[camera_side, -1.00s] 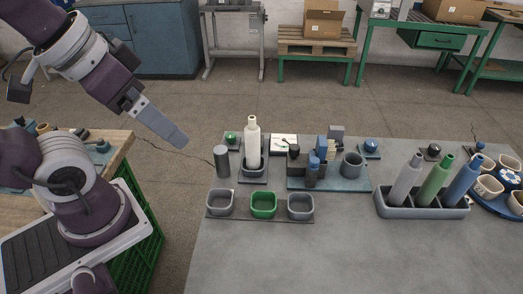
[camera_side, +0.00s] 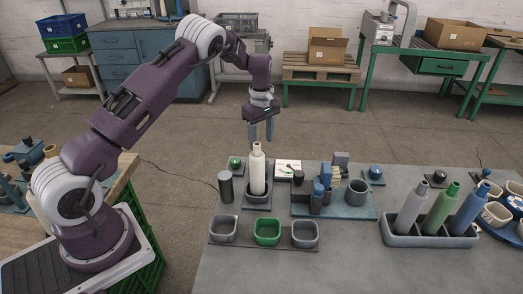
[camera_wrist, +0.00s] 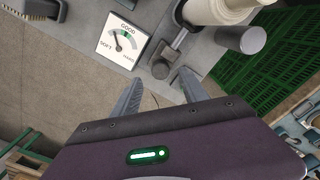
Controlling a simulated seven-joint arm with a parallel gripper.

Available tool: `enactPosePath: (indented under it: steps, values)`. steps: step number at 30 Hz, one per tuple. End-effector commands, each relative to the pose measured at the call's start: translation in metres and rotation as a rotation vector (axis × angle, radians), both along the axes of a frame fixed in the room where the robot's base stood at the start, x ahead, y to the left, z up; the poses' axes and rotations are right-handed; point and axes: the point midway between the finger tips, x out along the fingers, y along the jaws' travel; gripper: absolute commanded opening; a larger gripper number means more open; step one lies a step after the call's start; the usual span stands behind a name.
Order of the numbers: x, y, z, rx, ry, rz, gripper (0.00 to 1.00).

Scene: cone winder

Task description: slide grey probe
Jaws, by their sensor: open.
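A small grey sliding piece with a dark grey knob (camera_wrist: 161,66) and a light grey rod lies between the dial and the pale cone in the wrist view; it looks like the grey probe. In the side view I cannot make it out. The pale cone (camera_side: 257,168) stands upright in a grey holder, and its lower part shows in the wrist view (camera_wrist: 212,9). The dial (camera_wrist: 122,41) is marked soft, good and hard. My gripper (camera_side: 261,139) points down at the table's far edge, behind the cone. Its fingers (camera_wrist: 159,91) are apart and empty, near the knob.
A dark grey cylinder (camera_side: 225,187) stands left of the cone. Three cups, with a green one (camera_side: 267,232) in the middle, sit in front. A blue fixture plate (camera_side: 347,212) lies right, then a rack (camera_side: 427,235) with three bottles. The front table surface is clear.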

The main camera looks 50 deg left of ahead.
Motion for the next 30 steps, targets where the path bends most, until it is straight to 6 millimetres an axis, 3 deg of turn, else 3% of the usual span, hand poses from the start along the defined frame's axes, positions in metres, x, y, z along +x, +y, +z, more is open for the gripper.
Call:
enactPosePath:
  steps: [3, 7, 16, 24, 30]
  values:
    - [-0.001, -0.001, -0.025, -0.002, 0.004, -0.001, 0.52]
    - [0.0, -0.001, -0.042, -0.002, 0.001, -0.002, 0.52]
    - [0.0, -0.001, -0.048, -0.001, 0.0, -0.003, 0.52]
    - [0.0, -0.001, -0.047, -0.001, 0.0, -0.004, 0.01]
    - [0.0, -0.001, -0.047, -0.001, 0.0, -0.004, 0.0]
